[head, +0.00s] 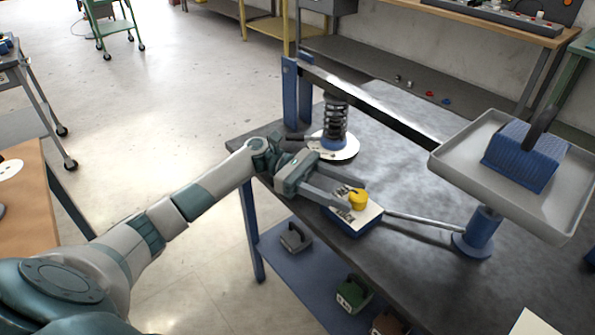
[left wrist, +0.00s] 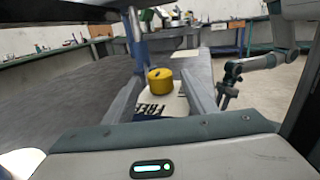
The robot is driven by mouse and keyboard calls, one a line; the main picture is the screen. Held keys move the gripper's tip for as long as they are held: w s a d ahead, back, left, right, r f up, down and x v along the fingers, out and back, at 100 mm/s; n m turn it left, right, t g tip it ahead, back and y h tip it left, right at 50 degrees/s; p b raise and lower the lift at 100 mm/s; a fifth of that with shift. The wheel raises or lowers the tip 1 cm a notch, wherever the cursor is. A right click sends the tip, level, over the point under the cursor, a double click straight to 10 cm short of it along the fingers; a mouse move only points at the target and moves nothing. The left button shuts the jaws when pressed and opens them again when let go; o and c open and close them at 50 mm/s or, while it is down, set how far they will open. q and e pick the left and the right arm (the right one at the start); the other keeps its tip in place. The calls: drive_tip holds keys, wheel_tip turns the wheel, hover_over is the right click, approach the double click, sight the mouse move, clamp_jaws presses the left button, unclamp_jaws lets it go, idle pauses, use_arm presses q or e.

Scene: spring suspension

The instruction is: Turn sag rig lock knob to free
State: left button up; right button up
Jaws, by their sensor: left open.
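The yellow lock knob (head: 358,199) stands upright on a small blue base with a white label plate (head: 372,216) near the table's front edge. My left gripper (head: 352,193) is open, its fingers on either side of the knob. In the left wrist view, the knob (left wrist: 160,80) sits between the open fingertips (left wrist: 158,76), with a gap showing on both sides. The word FREE (left wrist: 152,106) is readable on the plate in front of it. My right gripper (left wrist: 229,88) appears small in the left wrist view; its jaws are too small to tell.
A metal rod (head: 425,220) runs from the base to a blue post (head: 477,232). A black spring (head: 335,118) stands on a white disc behind my gripper, under a long beam (head: 375,100). A tray (head: 570,215) holding a blue ribbed block (head: 520,158) overhangs the right side.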

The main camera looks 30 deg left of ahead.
use_arm(q)
drive_tip(key=a+b, duration=0.1)
drive_tip(key=a, duration=0.7)
drive_tip(key=shift+w+a, duration=0.15)
drive_tip(key=shift+a, duration=0.2)
drive_tip(key=a, duration=0.4)
drive_tip(key=shift+w, duration=0.1)
drive_tip(key=shift+a, duration=0.65)
use_arm(e)
drive_tip(key=shift+s+a+r+t, duration=0.15)
drive_tip(key=shift+a+r, duration=0.05)
drive_tip(key=shift+r, duration=0.65)
drive_tip(key=shift+s+a+r+t, duration=0.1)
drive_tip(key=shift+a+r+t, duration=0.05)
drive_tip(key=shift+r, duration=0.7)
drive_tip(key=shift+d, duration=0.1)
